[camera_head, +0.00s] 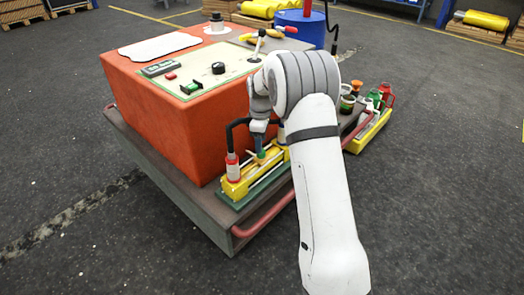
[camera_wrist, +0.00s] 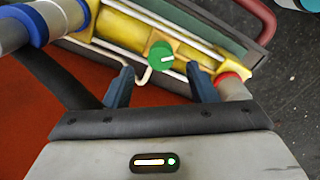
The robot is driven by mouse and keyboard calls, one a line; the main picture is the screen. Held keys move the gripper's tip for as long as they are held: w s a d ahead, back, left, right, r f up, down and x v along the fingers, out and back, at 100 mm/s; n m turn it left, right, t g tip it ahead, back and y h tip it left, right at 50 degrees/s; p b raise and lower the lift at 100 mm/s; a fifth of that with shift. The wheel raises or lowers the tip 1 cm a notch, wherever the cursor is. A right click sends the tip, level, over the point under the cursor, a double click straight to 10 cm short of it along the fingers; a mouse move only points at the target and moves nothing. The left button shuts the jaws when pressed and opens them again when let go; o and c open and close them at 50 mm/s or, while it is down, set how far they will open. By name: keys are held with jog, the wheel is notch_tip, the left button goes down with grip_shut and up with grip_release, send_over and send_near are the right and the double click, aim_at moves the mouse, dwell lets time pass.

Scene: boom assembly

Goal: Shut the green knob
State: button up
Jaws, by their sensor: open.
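The green knob (camera_wrist: 161,55) shows in the wrist view as a round green disc with a white line that points right. It sits on the yellow valve cylinder (camera_wrist: 120,28). My gripper (camera_wrist: 163,80) is open, with one dark finger to the left and one to the right below the knob in the picture. No contact with the knob shows. In the head view, my gripper (camera_head: 260,150) reaches down over the yellow cylinder unit (camera_head: 237,187) at the front edge of the orange box.
The orange box (camera_head: 165,125) carries a control panel with a black knob (camera_head: 218,68) and a red button (camera_head: 170,76). A red rail (camera_head: 265,215) runs along the cart's front edge. Right of my arm stands a yellow tray (camera_head: 368,133) with bottles. Open floor lies around.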

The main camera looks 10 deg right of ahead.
aim_at(261, 155)
notch_tip(261, 155, down, 4)
jog(key=shift+f+b, duration=0.15)
jog(key=shift+b, duration=0.45)
jog(key=shift+c, duration=0.4)
jog(key=shift+d, duration=0.1)
jog(key=c, duration=0.9)
